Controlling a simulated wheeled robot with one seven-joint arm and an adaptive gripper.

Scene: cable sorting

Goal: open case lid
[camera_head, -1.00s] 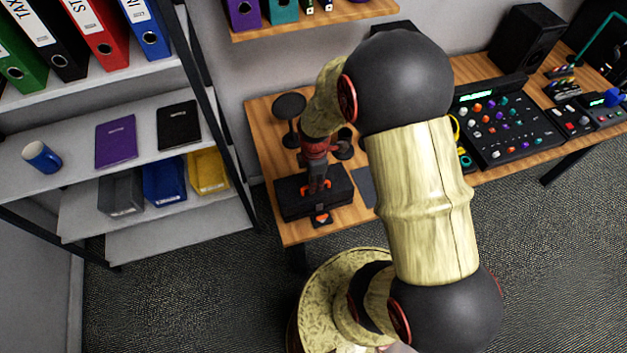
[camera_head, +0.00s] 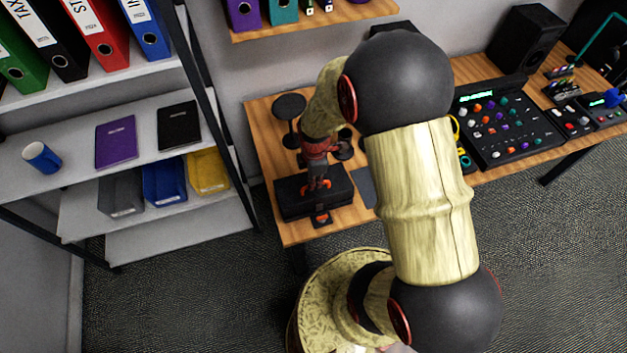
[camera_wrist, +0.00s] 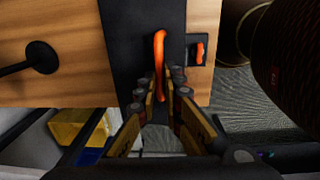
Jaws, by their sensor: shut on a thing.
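The black case (camera_head: 290,205) lies flat near the front left of the wooden desk, and its lid looks shut. In the wrist view the case (camera_wrist: 135,60) is a dark panel with an upright orange handle (camera_wrist: 160,45). My gripper (camera_head: 319,184) is over the case in the head view. In the wrist view my gripper (camera_wrist: 159,92) is shut on the lower end of the orange handle. The fingers partly hide the grip point.
A small dark block with an orange part (camera_head: 321,219) sits at the case's front edge. A round black stand (camera_head: 289,108) is behind it. A mixer panel (camera_head: 505,125) fills the desk's right side. A shelf (camera_head: 70,165) with bins stands at the left.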

